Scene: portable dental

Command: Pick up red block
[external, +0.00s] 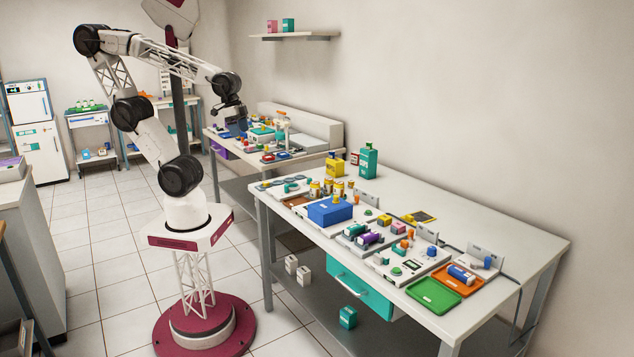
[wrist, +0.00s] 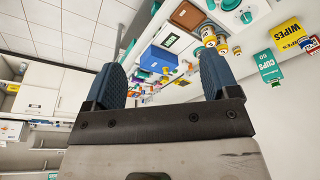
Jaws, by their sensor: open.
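No red block shows clearly enough for me to be sure of it. A small pinkish-red block (external: 396,228) sits among the small items on the front table, near its middle. Small red items also show on the rear bench, too small to identify. My gripper (external: 237,126) is raised in the air beside the rear bench, well apart from the front table. In the wrist view, the two blue fingers of my gripper (wrist: 162,75) are spread wide with nothing between them.
The front table (external: 500,225) holds a blue bin (external: 329,212), a green tray (external: 433,294), an orange tray (external: 474,281), a yellow container (external: 335,166) and a teal container (external: 369,162). Its right back part is clear. The rear bench (external: 226,142) is crowded. A shelf (external: 295,37) hangs on the wall.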

